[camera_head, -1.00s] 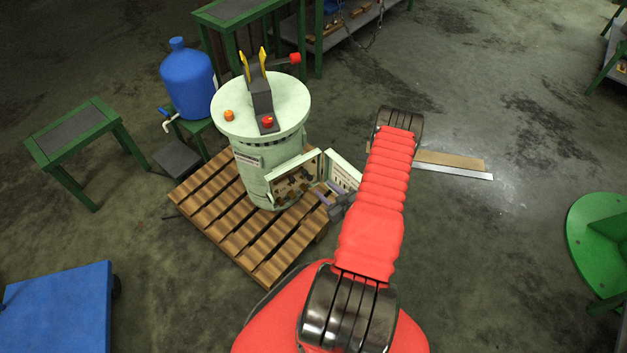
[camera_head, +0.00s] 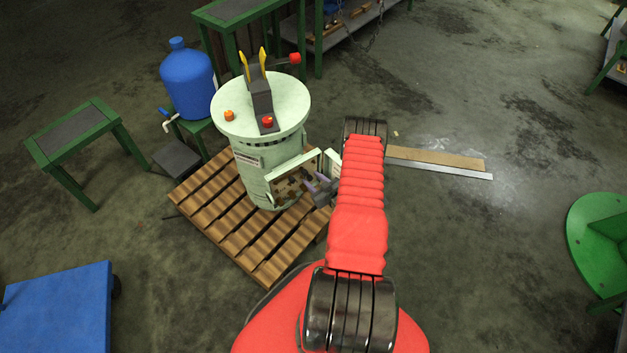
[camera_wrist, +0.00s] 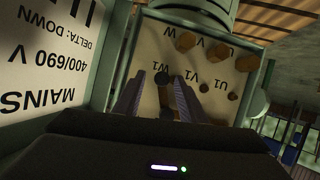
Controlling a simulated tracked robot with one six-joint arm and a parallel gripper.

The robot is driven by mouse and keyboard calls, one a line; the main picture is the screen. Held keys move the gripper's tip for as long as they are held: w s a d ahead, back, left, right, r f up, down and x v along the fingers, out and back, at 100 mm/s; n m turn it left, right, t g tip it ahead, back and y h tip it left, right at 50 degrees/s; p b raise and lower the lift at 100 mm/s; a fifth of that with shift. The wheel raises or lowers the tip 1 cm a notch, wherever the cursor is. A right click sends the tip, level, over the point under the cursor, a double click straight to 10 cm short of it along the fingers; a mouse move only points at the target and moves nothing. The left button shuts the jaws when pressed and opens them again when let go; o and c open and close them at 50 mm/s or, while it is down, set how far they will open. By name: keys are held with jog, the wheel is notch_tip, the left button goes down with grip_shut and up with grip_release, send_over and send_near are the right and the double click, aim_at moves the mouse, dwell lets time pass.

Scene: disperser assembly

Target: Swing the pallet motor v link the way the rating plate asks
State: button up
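The pale green pallet motor (camera_head: 256,170) stands upright on a wooden pallet, its terminal box (camera_head: 290,188) open at the front. The wrist view shows the box inside upside down: brown hexagonal pieces (camera_wrist: 216,67), dark round studs (camera_wrist: 204,87) and labels U1, V1, W1. I cannot tell which piece is the v link. The rating plate (camera_wrist: 45,60) on the lid at left reads MAINS 400/690 V, DELTA: DOWN. My gripper (camera_wrist: 157,80) is open at the box, its fingers apart around the W1 label and a dark stud. In the head view my gripper (camera_head: 321,189) is partly hidden by my arm.
The wooden pallet (camera_head: 240,238) carries the motor. A blue drum (camera_head: 188,82) on a green stand is behind left. The open lid (camera_head: 333,162) is close to my arm. Planks (camera_head: 440,161) lie on the floor at right; open floor surrounds them.

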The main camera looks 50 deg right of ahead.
grip_shut()
dwell(0.3)
dwell(0.3)
